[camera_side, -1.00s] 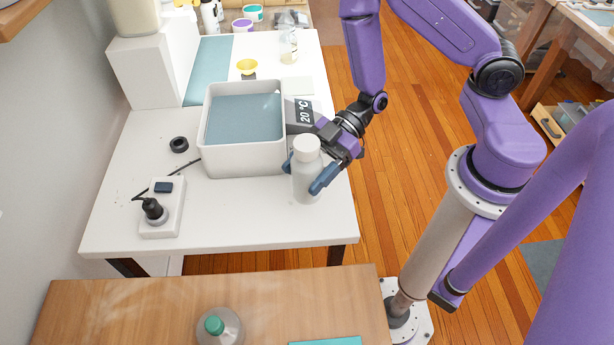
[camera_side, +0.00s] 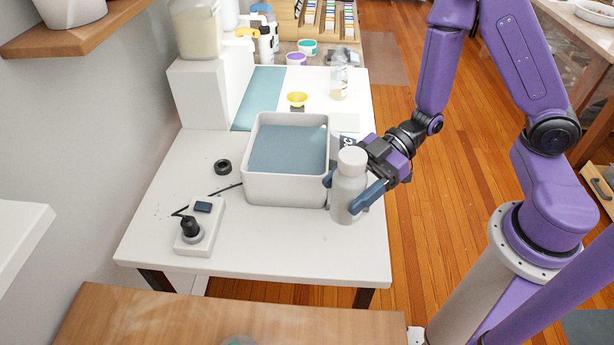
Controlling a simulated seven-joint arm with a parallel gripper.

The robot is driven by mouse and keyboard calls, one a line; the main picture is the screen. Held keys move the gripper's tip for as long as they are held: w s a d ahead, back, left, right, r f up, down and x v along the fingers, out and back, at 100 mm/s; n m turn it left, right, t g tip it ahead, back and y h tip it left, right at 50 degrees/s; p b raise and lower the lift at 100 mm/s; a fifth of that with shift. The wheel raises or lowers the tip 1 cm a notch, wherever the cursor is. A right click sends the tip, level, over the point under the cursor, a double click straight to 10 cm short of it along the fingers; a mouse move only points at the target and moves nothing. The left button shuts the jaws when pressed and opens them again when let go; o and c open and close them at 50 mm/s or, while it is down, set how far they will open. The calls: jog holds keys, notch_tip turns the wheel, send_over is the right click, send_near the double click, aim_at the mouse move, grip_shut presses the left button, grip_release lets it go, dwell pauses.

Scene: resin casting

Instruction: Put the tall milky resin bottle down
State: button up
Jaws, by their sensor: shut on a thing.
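The tall milky bottle (camera_side: 349,190) with a white cap stands upright at the right end of the white table, just right of the white tub (camera_side: 285,190). My gripper (camera_side: 343,195) comes from the right and is shut on the bottle's body, one blue finger on each side. The bottle's base is over the white tabletop (camera_side: 275,240); I cannot tell whether it touches. The gap between bottle and tub is narrow, and I cannot tell if they touch.
The tub holds blue-grey liquid; its temperature display is mostly hidden behind my gripper and the bottle. A small jar (camera_side: 339,84) and a yellow cup (camera_side: 297,99) stand behind. The front tabletop is clear.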

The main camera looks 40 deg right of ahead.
aim_at(354, 155)
notch_tip(354, 155, up, 11)
jog(key=shift+f, duration=0.1)
jog(key=w+d+m+t+h, duration=0.5)
jog(key=w+d+m+t, duration=0.4)
jog(key=w, duration=0.2)
jog(key=w+a+f, duration=0.3)
jog(key=w+f, duration=1.1)
jog(key=f, duration=0.4)
jog(key=shift+a, duration=0.15)
dwell(1.4)
jog(key=shift+f, duration=0.55)
